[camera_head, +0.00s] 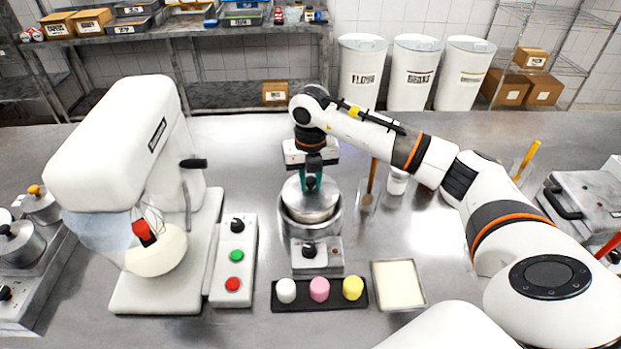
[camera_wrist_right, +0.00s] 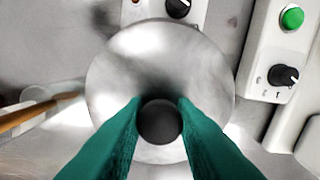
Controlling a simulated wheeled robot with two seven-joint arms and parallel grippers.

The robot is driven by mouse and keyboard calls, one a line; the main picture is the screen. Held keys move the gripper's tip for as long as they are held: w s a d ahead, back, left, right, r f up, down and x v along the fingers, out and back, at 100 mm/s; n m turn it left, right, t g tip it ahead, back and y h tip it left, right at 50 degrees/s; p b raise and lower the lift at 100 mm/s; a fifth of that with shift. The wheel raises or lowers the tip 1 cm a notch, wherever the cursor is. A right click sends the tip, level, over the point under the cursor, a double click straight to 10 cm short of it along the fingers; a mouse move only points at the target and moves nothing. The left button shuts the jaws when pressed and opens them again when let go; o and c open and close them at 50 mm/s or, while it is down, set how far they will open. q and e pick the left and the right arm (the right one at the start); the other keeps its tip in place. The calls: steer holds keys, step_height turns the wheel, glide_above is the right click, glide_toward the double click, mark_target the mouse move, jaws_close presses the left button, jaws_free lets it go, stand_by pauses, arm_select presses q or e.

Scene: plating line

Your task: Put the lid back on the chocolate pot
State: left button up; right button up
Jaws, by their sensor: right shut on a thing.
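My right gripper (camera_head: 311,183) points down and is shut on the dark knob of the round steel lid (camera_head: 309,207). In the right wrist view, the green fingers (camera_wrist_right: 160,112) close on both sides of the knob, and the lid (camera_wrist_right: 160,60) fills the middle. The steel chocolate pot (camera_head: 337,222) stands directly below, on a small warmer (camera_head: 323,266) with a black dial. The lid covers most of the pot's mouth; I cannot tell whether it touches the rim. My left gripper is not in view.
A white mixer (camera_head: 125,140) and a button panel (camera_head: 233,285) stand left of the pot. A black strip of coloured pieces (camera_head: 319,306) and a tray (camera_head: 398,286) lie in front. A wooden-handled tool (camera_head: 371,178) and a small white jar (camera_head: 397,182) stand to the right.

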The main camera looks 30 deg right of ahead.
stand_by(0.8)
steer(key=o, duration=1.5)
steer(key=shift+o, duration=0.2)
steer(key=shift+r+p, duration=2.25)
steer(key=shift+r, duration=1.2)
jaws_close()
